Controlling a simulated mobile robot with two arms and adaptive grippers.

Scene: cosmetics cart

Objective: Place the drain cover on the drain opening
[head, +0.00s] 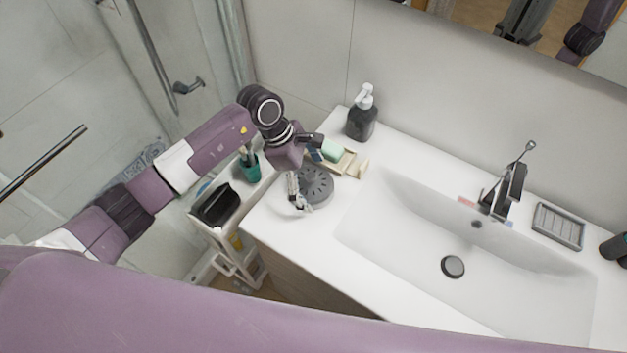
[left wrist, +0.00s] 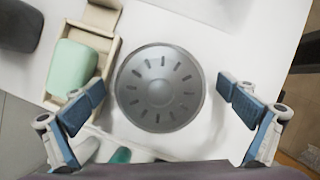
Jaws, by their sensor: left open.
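The drain cover (head: 314,184) is a round grey disc with radial slots. It lies on the white counter left of the sink, and it fills the middle of the left wrist view (left wrist: 160,88). My left gripper (head: 302,165) is open above it, with its fingers on either side of the cover in the left wrist view (left wrist: 163,105); no contact shows. The drain opening (head: 453,266) is at the bottom of the sink basin (head: 400,240), with a dark round piece in it. My right gripper is not in view.
A wooden soap tray (head: 350,164) with green soap (head: 331,150) sits close beside the cover. A dark soap dispenser (head: 362,120) stands behind it. The faucet (head: 508,190) and a grey soap dish (head: 558,226) are behind the basin. A cart (head: 232,232) stands at left.

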